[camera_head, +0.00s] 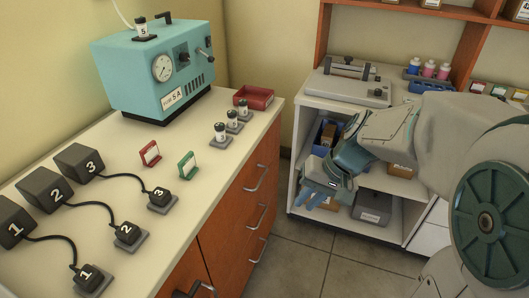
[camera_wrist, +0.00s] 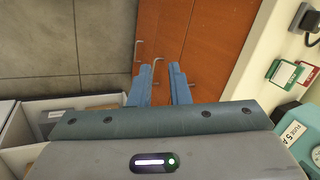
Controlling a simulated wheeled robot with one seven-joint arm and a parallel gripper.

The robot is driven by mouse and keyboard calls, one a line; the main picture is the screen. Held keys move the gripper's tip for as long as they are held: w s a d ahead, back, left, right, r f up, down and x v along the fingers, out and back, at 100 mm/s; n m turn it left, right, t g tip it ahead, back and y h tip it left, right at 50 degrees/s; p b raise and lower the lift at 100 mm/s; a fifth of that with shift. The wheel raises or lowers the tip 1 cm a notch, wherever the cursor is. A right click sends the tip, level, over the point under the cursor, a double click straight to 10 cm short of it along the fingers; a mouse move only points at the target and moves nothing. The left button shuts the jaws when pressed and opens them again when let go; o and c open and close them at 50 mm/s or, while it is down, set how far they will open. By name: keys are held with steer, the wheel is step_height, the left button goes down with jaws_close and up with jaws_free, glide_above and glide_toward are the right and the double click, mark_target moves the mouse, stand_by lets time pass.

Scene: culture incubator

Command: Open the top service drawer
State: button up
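The top service drawer (camera_head: 243,184) is the uppermost orange-brown front under the cream counter, and it looks closed. Its metal bar handle (camera_head: 259,178) faces the aisle. In the wrist view the drawer fronts (camera_wrist: 215,45) lie beyond my fingers, with a handle (camera_wrist: 158,61) showing near the gap between the fingertips. Another handle (camera_wrist: 190,85) is partly hidden by the right finger. My gripper (camera_head: 319,201) is right of the drawers, apart from them, in front of the white shelf unit. In the wrist view my gripper (camera_wrist: 160,69) is open and empty.
Two lower handles (camera_head: 259,218) sit below the top one. The counter (camera_head: 120,175) holds a teal machine (camera_head: 155,68), cards, vials and numbered plugs. The white shelf unit (camera_head: 297,105) stands close behind my gripper. Tiled floor (camera_head: 297,262) is clear between the two.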

steer(key=w+a+f+m+t+y+b, duration=0.1)
steer(key=w+a+f+y+b, duration=0.1)
steer(key=w+f+y+b, duration=0.65)
steer(key=m+t+y+b, duration=0.1)
steer(key=m+t+b, duration=0.1)
steer(key=t+b, duration=0.3)
glide_toward(262, 176)
steer(key=shift+g, duration=0.6)
steer(key=b+x, duration=0.1)
steer(key=x, duration=0.2)
steer(key=b+x, duration=0.1)
steer(key=x, duration=0.3)
steer(key=b+x, duration=0.2)
steer(key=x, duration=0.1)
steer(key=shift+w+f, duration=0.1)
steer(key=shift+w, duration=0.25)
steer(key=shift+c, duration=0.3)
jaws_close()
